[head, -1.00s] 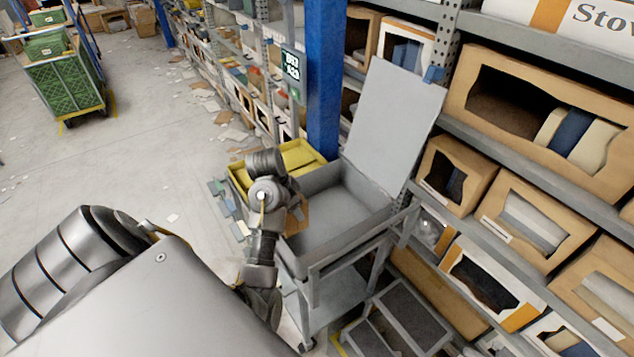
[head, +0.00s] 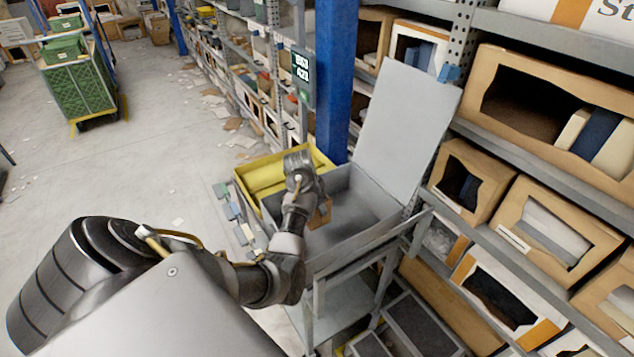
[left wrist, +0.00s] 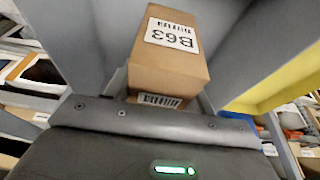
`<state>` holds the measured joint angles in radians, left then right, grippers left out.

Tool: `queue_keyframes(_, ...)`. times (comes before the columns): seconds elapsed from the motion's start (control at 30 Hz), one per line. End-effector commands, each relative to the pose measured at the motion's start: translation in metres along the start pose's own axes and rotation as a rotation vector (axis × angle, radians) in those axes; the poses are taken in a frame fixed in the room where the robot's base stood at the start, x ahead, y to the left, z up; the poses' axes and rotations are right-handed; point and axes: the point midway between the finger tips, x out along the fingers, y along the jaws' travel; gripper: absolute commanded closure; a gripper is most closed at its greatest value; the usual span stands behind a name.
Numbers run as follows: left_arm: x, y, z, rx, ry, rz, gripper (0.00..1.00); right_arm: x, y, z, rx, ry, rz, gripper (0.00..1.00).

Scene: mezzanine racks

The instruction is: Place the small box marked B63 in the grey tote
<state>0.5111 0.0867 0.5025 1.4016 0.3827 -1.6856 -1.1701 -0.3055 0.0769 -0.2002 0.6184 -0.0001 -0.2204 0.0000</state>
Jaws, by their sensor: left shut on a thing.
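The small brown box marked B63 (left wrist: 172,62) fills the middle of the left wrist view, its white label and barcode facing the camera. My left gripper (left wrist: 160,92) is shut on it. In the head view the box (head: 320,214) shows only as a small brown patch, mostly hidden behind my wrist. My left gripper (head: 312,204) is over the left part of the grey tote (head: 362,238), which stands open with its lid (head: 408,118) raised at the back. The box appears clear of the tote floor, but its exact height is hard to tell. My right gripper is out of view.
A yellow tote (head: 325,160) stands directly left of the grey tote. A blue rack post (head: 332,85) rises just behind. Shelves of cardboard bins (head: 548,235) close off the right. The grey tote's visible interior looks empty; open floor lies left.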

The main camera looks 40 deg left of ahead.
Motion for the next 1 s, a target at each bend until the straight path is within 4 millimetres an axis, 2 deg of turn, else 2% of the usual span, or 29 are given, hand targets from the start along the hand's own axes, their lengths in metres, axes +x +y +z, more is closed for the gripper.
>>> queue_keyframes(0.03, 0.005, 0.003, 0.002, -0.003, -0.003, 0.008, 0.77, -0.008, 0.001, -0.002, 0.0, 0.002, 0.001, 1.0)
queue_keyframes(0.2, 0.023, 0.002, 0.008, -0.001, -0.001, 0.004, 0.77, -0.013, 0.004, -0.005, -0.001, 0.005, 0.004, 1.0)
queue_keyframes(0.97, 0.036, 0.002, 0.012, -0.001, -0.001, 0.002, 0.77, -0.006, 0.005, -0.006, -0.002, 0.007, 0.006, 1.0)
queue_keyframes(1.0, 0.037, 0.002, 0.013, -0.001, -0.002, 0.003, 0.43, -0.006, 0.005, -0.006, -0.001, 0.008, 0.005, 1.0)
